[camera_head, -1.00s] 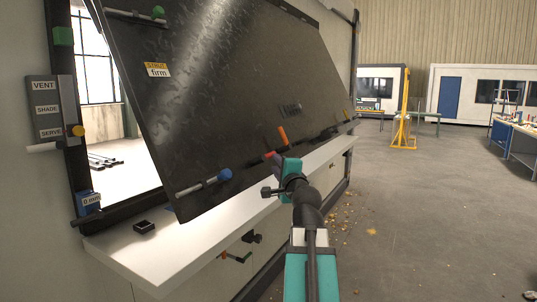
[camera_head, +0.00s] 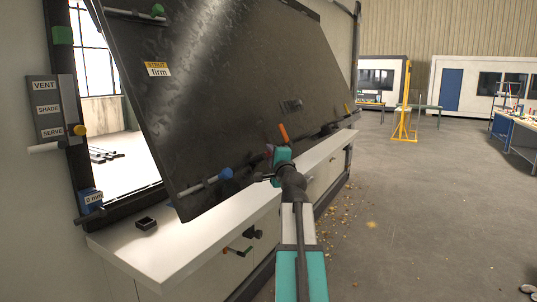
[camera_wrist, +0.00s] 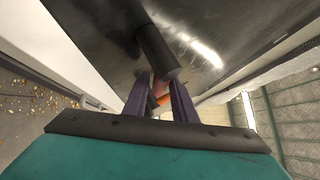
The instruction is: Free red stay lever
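The dark tilted panel (camera_head: 230,95) carries several levers. The red stay lever shows in the wrist view as a small reddish patch (camera_wrist: 160,88) between the two purple fingers of my gripper (camera_wrist: 160,80), behind a dark cylinder (camera_wrist: 157,52). In the head view my gripper (camera_head: 269,150) is at the panel's lower edge and hides most of the red lever. The fingers stand apart on either side of the reddish part. I cannot tell whether they press on it.
An orange lever (camera_head: 284,134) is just above my gripper. A blue-ended lever (camera_head: 225,174) is to the left, and a yellow-tipped one (camera_head: 346,107) to the right. A white counter (camera_head: 160,255) runs below the panel. The floor on the right (camera_head: 430,220) is mostly open.

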